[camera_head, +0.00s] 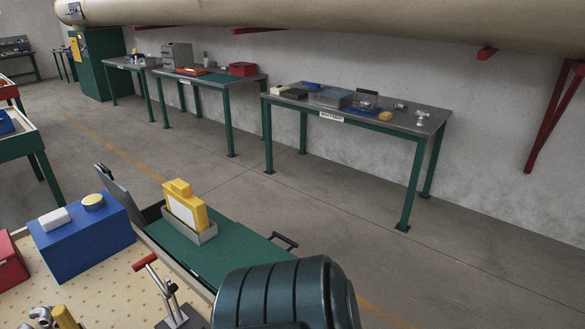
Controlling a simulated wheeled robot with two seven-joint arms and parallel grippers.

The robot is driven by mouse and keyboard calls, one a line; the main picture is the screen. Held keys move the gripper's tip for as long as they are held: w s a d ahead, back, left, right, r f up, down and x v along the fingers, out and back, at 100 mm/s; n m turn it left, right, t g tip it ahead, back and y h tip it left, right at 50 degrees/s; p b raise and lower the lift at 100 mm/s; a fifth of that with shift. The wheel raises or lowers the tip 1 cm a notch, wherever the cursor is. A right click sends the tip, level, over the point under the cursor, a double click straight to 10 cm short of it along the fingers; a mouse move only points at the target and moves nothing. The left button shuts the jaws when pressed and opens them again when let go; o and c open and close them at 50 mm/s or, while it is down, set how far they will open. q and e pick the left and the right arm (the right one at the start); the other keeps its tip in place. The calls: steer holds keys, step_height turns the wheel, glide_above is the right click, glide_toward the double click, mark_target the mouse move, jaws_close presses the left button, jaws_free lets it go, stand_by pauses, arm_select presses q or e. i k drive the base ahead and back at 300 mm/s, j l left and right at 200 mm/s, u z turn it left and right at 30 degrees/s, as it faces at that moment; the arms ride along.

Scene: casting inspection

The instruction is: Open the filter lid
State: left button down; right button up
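Nothing in this view can be told for certain as the filter or its lid. A tall green cabinet (100,65) stands at the back left, below the end of a large beige pipe (320,14); whether it has a lid I cannot tell. A dark teal ribbed rounded body (285,295) fills the bottom middle and is cut off by the frame edge; I cannot tell what it is. Neither of my grippers shows.
A blue box (85,245), a red box (8,262) and a red-handled clamp (165,290) are nearby. A yellow object (186,208) stands in a grey holder on a green surface (225,255). Benches (375,112) line the wall; the floor (330,225) between is clear.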

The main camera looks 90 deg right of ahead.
mark_target(239, 246)
steer(key=k+l+z, duration=0.1)
steer(key=l, duration=0.3)
steer(key=k+l, duration=0.25)
steer(key=l, duration=0.15)
steer(key=k+l+z, duration=0.15)
steer(key=l, duration=0.25)
steer(key=k+l, duration=0.15)
steer(key=l, duration=0.3)
steer(key=k+l+z, duration=0.15)
steer(key=l, duration=0.25)
steer(key=k+l+z, duration=0.1)
steer(key=l, duration=0.35)
steer(key=k+l, duration=0.1)
steer(key=l, duration=0.35)
steer(key=k+l+z, duration=0.15)
steer(key=l, duration=0.3)
steer(key=i, duration=0.05)
